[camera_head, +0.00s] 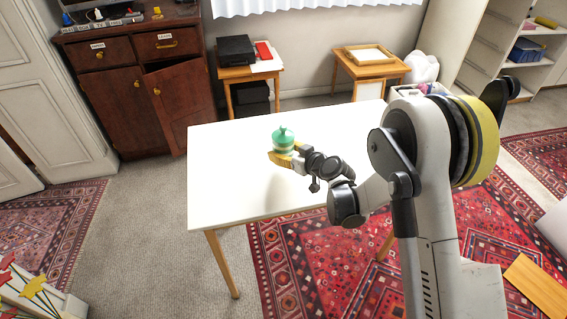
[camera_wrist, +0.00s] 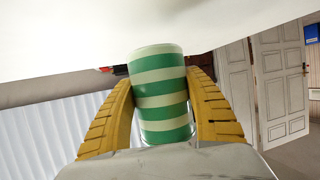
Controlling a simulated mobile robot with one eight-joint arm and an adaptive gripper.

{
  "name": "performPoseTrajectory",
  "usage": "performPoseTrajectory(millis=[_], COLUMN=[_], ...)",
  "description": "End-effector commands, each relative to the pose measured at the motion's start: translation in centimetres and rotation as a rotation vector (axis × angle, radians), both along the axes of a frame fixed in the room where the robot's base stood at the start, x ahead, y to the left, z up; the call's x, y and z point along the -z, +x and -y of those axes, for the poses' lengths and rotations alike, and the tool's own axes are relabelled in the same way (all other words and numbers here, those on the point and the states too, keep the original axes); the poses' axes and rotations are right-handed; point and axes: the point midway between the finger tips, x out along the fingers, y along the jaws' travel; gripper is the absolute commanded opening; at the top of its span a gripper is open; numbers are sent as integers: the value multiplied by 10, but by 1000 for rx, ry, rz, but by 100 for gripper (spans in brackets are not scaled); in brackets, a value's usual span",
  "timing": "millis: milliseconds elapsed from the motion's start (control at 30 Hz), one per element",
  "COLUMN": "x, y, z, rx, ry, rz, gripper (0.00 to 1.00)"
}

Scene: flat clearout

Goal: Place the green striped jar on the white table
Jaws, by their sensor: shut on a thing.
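The green striped jar (camera_head: 284,139) shows over the white table (camera_head: 225,165) in the head view, toward its middle. It has green and cream bands and a green lid with a knob. My gripper (camera_head: 280,158) has yellow fingers and is shut on the jar. In the wrist view the jar (camera_wrist: 160,95) stands between the two ridged yellow fingers of my gripper (camera_wrist: 162,110), one on each side. The white tabletop (camera_wrist: 60,45) fills the upper part of that view. I cannot tell whether the jar's base touches the tabletop.
The tabletop around the jar is mostly clear. A dark wooden cabinet (camera_head: 112,93) with one door ajar stands behind left. Two small wooden side tables stand behind, one with a black box (camera_head: 236,50), one with a wooden frame (camera_head: 370,55). Patterned red rugs lie on the floor.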

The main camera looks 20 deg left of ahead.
Motion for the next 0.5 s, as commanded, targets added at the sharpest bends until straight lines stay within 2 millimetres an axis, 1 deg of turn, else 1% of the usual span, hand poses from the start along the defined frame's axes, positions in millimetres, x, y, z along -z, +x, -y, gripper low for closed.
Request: performPoseTrajectory(millis=[133, 300, 367, 500], x=[12, 39, 43, 40], y=[0, 1, 1, 0], z=[-2, -2, -2, -2], rx=[0, 1, 1, 1], ry=[0, 0, 0, 0], rz=[0, 0, 0, 0], gripper=[18, 18, 18, 18])
